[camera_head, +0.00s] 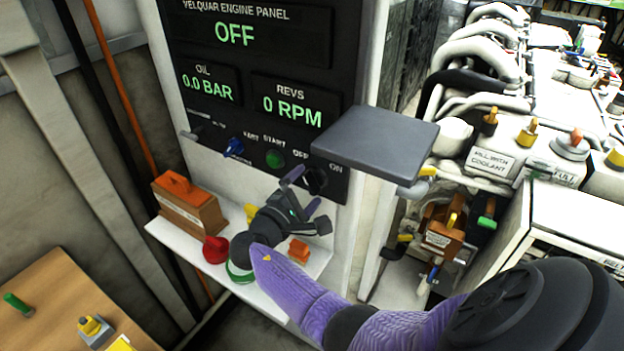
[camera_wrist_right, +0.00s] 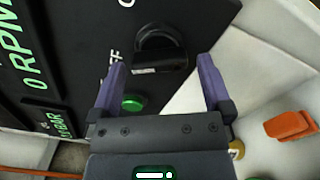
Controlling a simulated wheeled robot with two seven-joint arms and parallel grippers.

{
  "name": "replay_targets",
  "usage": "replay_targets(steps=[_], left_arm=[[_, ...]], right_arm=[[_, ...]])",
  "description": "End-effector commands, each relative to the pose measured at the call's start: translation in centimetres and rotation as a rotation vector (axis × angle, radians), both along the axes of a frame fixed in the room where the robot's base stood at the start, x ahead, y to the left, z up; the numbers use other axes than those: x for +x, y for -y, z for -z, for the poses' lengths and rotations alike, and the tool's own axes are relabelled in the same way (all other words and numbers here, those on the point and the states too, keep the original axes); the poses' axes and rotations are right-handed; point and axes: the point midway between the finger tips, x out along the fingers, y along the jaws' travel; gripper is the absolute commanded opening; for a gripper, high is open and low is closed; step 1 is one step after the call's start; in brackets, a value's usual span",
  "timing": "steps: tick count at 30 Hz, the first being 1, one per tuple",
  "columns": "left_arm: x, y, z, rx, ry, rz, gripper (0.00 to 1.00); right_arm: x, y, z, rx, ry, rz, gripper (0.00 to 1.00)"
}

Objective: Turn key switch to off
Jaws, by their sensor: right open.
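The black key switch (camera_head: 316,180) is on the dark engine panel (camera_head: 185,95), by the printed words OFF and ON. In the right wrist view the key switch (camera_wrist_right: 160,50) shows as a dark round knob with a raised grip. My right gripper (camera_head: 303,190) is in front of the panel's lower right, its purple fingers open. In the right wrist view the gripper (camera_wrist_right: 162,66) has its fingertips on either side below the knob, with nothing between them. I cannot tell whether they touch it. The panel display reads OFF, 0.0 BAR and 0 RPM. My left gripper is not in view.
A grey plate (camera_head: 376,140) juts out right of the switch. A green start button (camera_head: 274,159) and blue switch (camera_head: 234,147) sit left. The white shelf below holds a brown box (camera_head: 200,216), a red piece (camera_head: 215,250) and an orange piece (camera_head: 299,251). Engine parts stand right.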

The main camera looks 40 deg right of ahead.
Motion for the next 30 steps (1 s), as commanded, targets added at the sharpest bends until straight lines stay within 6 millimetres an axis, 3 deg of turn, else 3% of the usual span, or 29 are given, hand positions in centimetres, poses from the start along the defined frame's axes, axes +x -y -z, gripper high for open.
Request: replay_targets(steps=[18, 30], left_arm=[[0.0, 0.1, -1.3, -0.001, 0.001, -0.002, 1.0], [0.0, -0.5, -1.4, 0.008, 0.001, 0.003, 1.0]], right_arm=[[-1.9, -6.6, -0.1, 0.001, 0.001, -0.001, 1.0], [-2.1, -7.2, -0.1, 0.0, 0.001, 0.001, 1.0]])
